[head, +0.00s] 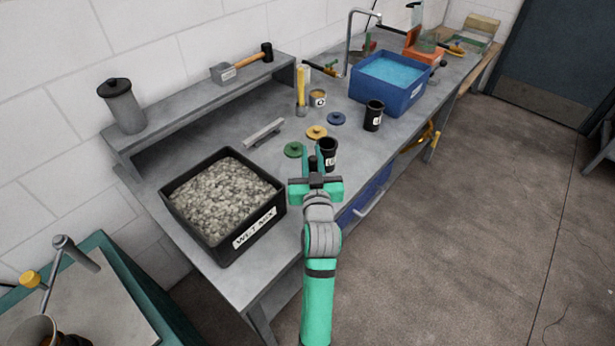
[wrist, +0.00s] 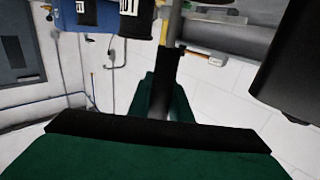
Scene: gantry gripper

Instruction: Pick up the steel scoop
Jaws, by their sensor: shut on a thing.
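My gripper (head: 316,164) is above the front edge of the grey bench, beside a black labelled cup. It is shut on a dark, handle-like part that I take to be the steel scoop (wrist: 163,85). In the wrist view, this dark part stands up between the green fingers. The scoop's steel bowl cannot be made out; the gripper and arm hide most of it in the head view.
A black WET MIX bin (head: 267,222) of gravel stands left of my gripper. Green (head: 293,150), tan (head: 316,132) and blue (head: 336,118) lids, a grey metal bar (head: 263,133), another black cup (head: 373,115) and a blue water tub (head: 385,98) are on the bench.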

